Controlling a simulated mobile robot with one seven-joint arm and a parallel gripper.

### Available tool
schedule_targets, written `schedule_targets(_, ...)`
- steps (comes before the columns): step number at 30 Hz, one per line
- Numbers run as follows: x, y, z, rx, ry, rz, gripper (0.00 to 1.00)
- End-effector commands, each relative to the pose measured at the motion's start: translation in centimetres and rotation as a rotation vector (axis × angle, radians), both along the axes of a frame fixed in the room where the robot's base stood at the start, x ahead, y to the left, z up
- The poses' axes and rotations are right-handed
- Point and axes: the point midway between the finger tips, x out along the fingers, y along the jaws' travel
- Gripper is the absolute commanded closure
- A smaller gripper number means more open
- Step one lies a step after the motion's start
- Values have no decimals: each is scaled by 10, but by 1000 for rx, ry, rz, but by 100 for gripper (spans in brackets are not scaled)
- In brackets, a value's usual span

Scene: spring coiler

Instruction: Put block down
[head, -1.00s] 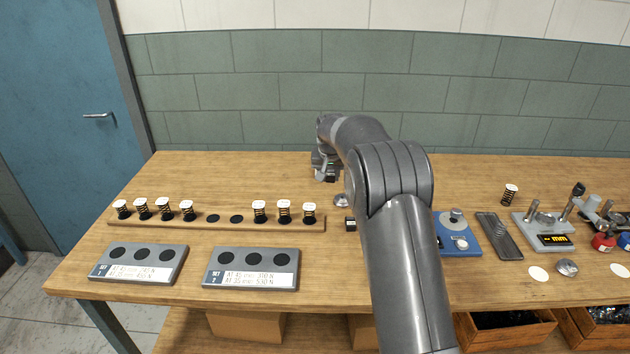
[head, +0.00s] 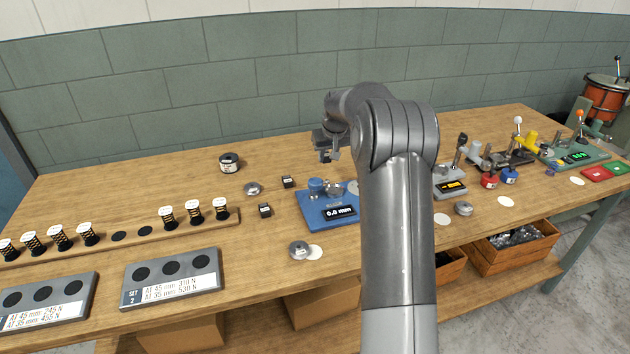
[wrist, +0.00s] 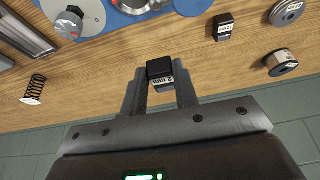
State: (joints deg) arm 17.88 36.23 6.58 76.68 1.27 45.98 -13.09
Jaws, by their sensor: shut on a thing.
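A small black block (wrist: 160,70) with a white label is between my fingertips in the wrist view. My gripper (wrist: 160,88) is shut on it, over the wooden table behind the blue gauge. In the head view my gripper (head: 327,155) is behind that gauge, and the block in it is too small to make out. Two other black labelled blocks stand on the table left of the gauge, the farther one (head: 288,182) and the nearer one (head: 265,210). One such block (wrist: 224,27) also shows in the wrist view, apart from my gripper.
The blue gauge (head: 318,219) reads 0.0 mm. A black-and-silver cylinder (head: 229,162) and a metal disc (head: 253,188) stand left of it. A spring (wrist: 36,88) is on the table. Bare wood (wrist: 110,95) surrounds my fingertips; the tiled wall (head: 250,60) is behind.

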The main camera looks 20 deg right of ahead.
Motion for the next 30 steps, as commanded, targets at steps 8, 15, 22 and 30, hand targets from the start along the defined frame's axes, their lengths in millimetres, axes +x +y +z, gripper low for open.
schedule_targets(8,-24,-63,3,-3,-12,10,100)
schedule_targets(15,-14,-55,-10,-4,-13,18,100)
schedule_targets(22,21,-14,-42,-5,-12,20,100)
schedule_targets(30,47,15,-65,-6,-13,15,100)
